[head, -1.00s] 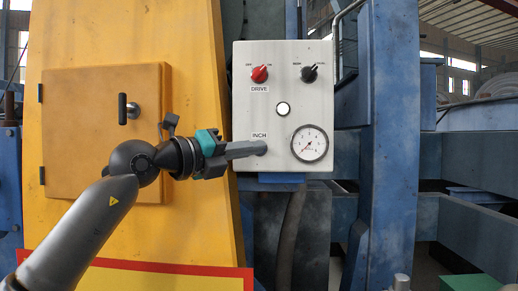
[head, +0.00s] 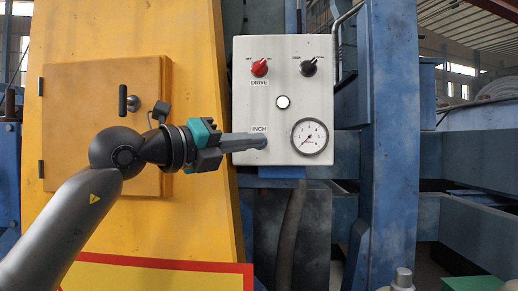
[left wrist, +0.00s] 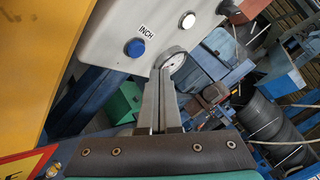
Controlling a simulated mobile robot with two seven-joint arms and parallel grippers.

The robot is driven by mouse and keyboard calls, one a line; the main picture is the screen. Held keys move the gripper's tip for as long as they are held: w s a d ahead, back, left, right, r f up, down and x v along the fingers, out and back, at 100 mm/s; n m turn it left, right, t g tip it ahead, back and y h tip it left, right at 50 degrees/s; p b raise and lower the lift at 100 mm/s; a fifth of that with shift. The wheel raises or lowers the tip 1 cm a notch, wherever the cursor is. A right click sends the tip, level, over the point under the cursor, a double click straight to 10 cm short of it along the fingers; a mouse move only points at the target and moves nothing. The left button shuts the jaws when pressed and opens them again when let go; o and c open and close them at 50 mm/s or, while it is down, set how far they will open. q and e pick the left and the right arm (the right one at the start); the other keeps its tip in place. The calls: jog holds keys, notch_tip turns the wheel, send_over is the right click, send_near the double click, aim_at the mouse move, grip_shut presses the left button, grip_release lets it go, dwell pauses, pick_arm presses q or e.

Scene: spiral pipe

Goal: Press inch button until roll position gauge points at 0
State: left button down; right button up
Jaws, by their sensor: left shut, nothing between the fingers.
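A white control panel (head: 290,75) carries the round roll gauge (head: 310,136) at its lower right. The gauge needle points to the lower left; its numbers are too small to read surely. The INCH label (head: 260,127) is at the panel's lower left. My left gripper (head: 262,141) is shut and empty, its tips just below this label, hiding the button in the head view. In the left wrist view the blue inch button (left wrist: 135,47) shows uncovered, left of my shut fingers (left wrist: 167,68), whose tips overlap the gauge. My right gripper is not in view.
A red drive knob (head: 260,67), a black knob (head: 308,67) and a white round button (head: 283,102) sit higher on the panel. A yellow cabinet door (head: 75,140) with a handle is to the left. A blue post (head: 388,130) stands right of the panel.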

pick_arm(q)
jog(key=s+b, duration=0.1)
jog(key=s, duration=0.2)
jog(key=shift+a, duration=0.1)
dwell(0.9)
